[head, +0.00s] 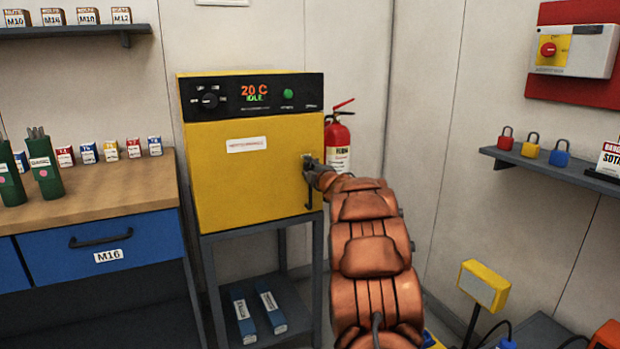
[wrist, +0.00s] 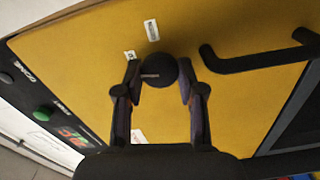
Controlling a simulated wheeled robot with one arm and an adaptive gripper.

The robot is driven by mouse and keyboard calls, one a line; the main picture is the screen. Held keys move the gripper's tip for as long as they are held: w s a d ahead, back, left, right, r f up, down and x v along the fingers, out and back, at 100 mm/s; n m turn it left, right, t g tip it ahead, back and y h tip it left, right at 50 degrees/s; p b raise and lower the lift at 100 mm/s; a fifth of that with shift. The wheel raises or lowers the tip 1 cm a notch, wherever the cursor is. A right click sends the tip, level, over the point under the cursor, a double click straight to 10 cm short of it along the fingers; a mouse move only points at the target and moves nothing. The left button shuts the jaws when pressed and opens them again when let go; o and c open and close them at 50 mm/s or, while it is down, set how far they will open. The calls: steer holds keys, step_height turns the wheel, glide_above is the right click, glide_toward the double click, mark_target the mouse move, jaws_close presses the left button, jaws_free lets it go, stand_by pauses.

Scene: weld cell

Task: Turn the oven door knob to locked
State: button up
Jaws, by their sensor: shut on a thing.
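The yellow oven (head: 245,185) stands on a dark stand, its door closed, with the display reading "20 C IDLE". The black round door knob (wrist: 158,68) sits on the yellow door in the wrist view, with a pale mark on its face. My gripper (wrist: 158,80) has one finger on each side of the knob and is shut on it. Two small white labels (wrist: 152,30) lie near the knob, their print too small to read. In the head view my gripper (head: 311,164) is at the door's right edge and mostly hides the knob.
The black door handle (wrist: 258,60) is close beside the knob; in the head view it is just below my gripper. A red fire extinguisher (head: 338,143) stands right of the oven. A wooden bench (head: 110,195) is on the left, a padlock shelf (head: 555,168) on the right.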

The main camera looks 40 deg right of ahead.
steer(key=shift+f+n+b, duration=0.1)
steer(key=shift+n+b, duration=0.75)
steer(key=shift+n, duration=0.15)
steer(key=o, duration=1.1)
steer(key=shift+s, duration=0.1)
steer(key=shift+v, duration=5.95)
